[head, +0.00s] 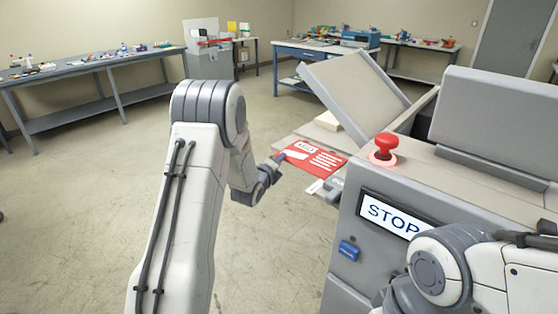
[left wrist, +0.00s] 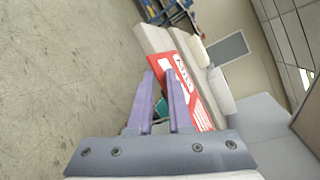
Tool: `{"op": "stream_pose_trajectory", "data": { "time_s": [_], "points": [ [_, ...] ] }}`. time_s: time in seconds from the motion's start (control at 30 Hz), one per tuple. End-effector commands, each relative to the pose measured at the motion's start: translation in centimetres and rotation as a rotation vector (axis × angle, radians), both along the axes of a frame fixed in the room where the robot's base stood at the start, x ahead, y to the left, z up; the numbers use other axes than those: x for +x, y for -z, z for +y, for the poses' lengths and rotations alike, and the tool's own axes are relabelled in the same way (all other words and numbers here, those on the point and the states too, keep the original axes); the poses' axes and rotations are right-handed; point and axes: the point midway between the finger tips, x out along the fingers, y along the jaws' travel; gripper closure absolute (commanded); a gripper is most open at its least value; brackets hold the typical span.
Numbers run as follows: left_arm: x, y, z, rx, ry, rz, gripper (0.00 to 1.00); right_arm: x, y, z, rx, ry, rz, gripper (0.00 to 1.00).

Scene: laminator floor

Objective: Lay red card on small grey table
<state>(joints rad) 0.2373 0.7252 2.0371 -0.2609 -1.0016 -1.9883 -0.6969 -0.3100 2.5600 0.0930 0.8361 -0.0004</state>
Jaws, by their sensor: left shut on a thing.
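The red card (head: 322,160) has white print and is held out level beside the grey machine. My left gripper (head: 279,158) is shut on its left edge. In the left wrist view the card (left wrist: 190,76) shows at the gripper's fingers (left wrist: 158,72). A light grey flat surface (head: 311,131) lies behind the card; I cannot tell whether it is the small grey table or whether the card touches it. My right arm shows at the lower right, but its gripper is out of view.
The grey machine (head: 405,185) carries a red stop button (head: 385,147), a STOP sign (head: 388,212) and a blue switch (head: 348,250). A tilted grey panel (head: 356,95) stands behind the card. Workbenches line the walls. The floor at left is clear.

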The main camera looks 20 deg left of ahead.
Motion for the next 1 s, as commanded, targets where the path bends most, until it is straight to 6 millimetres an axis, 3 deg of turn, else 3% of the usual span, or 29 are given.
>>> {"op": "stream_pose_trajectory", "data": {
  "time_s": [0.03, 0.07, 0.1, 0.13, 0.57, 1.0],
  "points": [
    [-0.1, 0.2, 0.0, 0.002, 0.001, 0.006, 1.0, 0.0, 0.0, 0.0, 0.0, 0.0, 0.0, 0.0],
    [-0.1, 0.2, 0.0, 0.002, 0.001, 0.006, 0.71, 0.0, 0.0, 0.0, 0.0, 0.0, 0.0, 0.0],
    [-0.1, 0.2, 0.0, 0.001, 0.0, 0.006, 0.56, 0.0, 0.0, 0.0, 0.0, 0.0, 0.0, 0.0],
    [0.0, 0.2, 0.0, 0.001, 0.0, 0.004, 0.48, 0.0, 0.0, 0.0, 0.0, 0.0, 0.0, 0.0],
    [-0.9, -0.1, 0.0, 0.001, 0.0, 0.001, 0.48, 0.0, 0.3, 0.0, 0.0, 0.0, 0.0, 0.0],
    [-8.6, -1.6, 0.0, 0.001, -0.001, 0.002, 0.48, 0.0, 2.0, 0.0, 0.0, 0.0, 0.0, 0.0]
  ]
}}
